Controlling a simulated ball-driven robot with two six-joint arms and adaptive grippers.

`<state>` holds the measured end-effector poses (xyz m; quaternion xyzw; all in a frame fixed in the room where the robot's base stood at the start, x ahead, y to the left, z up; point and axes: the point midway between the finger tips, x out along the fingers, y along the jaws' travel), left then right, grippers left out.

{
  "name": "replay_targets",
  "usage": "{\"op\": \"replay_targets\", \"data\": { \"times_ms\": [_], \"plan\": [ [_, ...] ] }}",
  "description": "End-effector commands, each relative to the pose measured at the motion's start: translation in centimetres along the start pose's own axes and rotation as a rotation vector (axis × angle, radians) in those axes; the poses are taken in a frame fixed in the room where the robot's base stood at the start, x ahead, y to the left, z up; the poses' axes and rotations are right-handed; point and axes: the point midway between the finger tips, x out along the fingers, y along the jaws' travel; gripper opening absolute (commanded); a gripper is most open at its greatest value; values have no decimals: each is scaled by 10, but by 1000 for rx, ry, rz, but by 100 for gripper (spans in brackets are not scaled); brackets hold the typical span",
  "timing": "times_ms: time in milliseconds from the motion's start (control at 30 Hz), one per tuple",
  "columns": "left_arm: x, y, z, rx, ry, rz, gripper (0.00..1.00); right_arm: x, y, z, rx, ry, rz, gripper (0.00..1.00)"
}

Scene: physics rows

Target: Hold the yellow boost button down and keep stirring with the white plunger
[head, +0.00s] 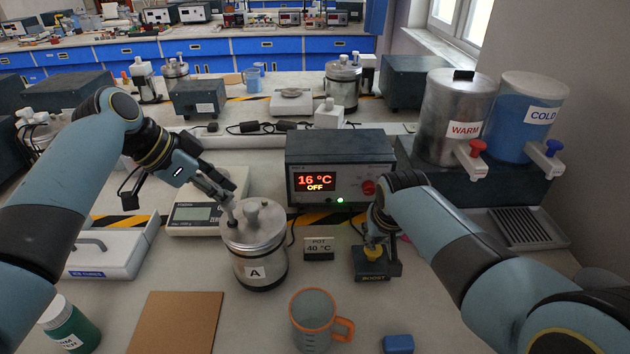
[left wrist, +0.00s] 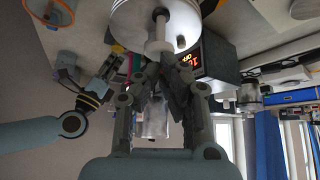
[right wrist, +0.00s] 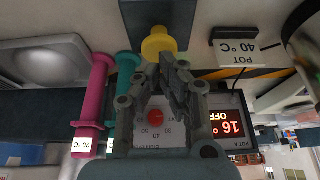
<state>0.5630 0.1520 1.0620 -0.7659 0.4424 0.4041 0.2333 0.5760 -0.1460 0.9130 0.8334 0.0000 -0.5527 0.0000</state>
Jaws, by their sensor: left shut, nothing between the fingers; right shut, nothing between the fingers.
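The metal pot marked A (head: 256,247) stands on the bench with its lid on. A pale plunger knob (head: 254,209) rises from the lid; in the left wrist view a white plunger (left wrist: 160,32) projects from it. My left gripper (head: 231,217) is shut and empty, its tips at the lid's left side, close to the plunger; contact is unclear. The yellow boost button (head: 374,253) sits on a dark box labelled BOOST (head: 378,267). My right gripper (right wrist: 168,62) is shut and empty, its tips at the yellow button (right wrist: 158,42). I cannot tell whether the button is pressed.
The heater unit (head: 338,165) behind reads 16 °C, OFF, with a green light lit. A card (head: 319,248) reads POT 40 °C. An orange-rimmed jug (head: 313,320), brown board (head: 176,322), blue block (head: 398,344) and green jar (head: 68,325) stand in front. WARM (head: 456,110) and COLD (head: 528,110) tanks stand right.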

Motion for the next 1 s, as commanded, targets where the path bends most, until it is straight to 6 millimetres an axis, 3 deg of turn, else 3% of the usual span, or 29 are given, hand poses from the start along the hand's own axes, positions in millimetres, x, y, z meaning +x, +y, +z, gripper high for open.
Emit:
{"op": "replay_targets", "data": {
  "times_ms": [267,1000],
  "plan": [
    [1,0,1,-1,0,1,0,0,0,0,0,0,0,0],
    [27,0,18,-1,0,1,0,0,0,0,0,0,0,0]
  ]
}}
